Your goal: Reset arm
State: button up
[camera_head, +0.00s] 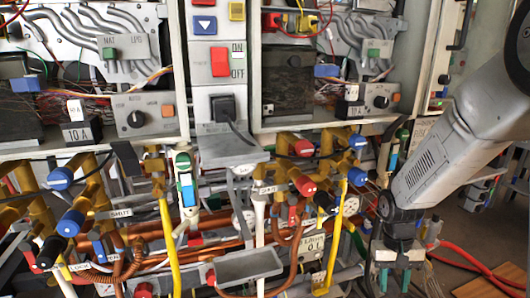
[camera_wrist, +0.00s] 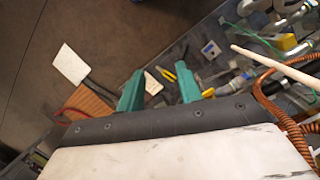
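My gripper (camera_head: 394,279) hangs at the lower right of the head view, its fingers pointing down, to the right of the heater panel's pipes. In the wrist view my gripper (camera_wrist: 160,88) shows two teal fingers spread apart, with nothing held between them. My grey and white arm comes in from the right edge and bends down at a dark joint. The tankless heater panel (camera_head: 189,80) fills the left and middle of the head view.
Yellow pipes (camera_head: 170,245) with blue and red valve knobs crowd the panel's lower part. Red hoses (camera_head: 470,262) run at the lower right. In the wrist view, a white card (camera_wrist: 70,65), yellow-handled pliers (camera_wrist: 168,75) and copper corrugated pipe (camera_wrist: 290,120) lie beyond the fingers. Brown floor is open at upper left.

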jog(key=s+a+r+n+t, duration=0.1)
jog(key=s+a+r+t, duration=0.1)
jog(key=s+r, duration=0.8)
jog(key=s+a+r+t, duration=0.1)
jog(key=s+a+r, duration=0.2)
jog(key=s+r, duration=0.8)
jog(key=shift+a+r+n+t+y, duration=0.15)
jog(key=shift+r+n+t+y, duration=0.2)
jog(key=shift+r, duration=0.2)
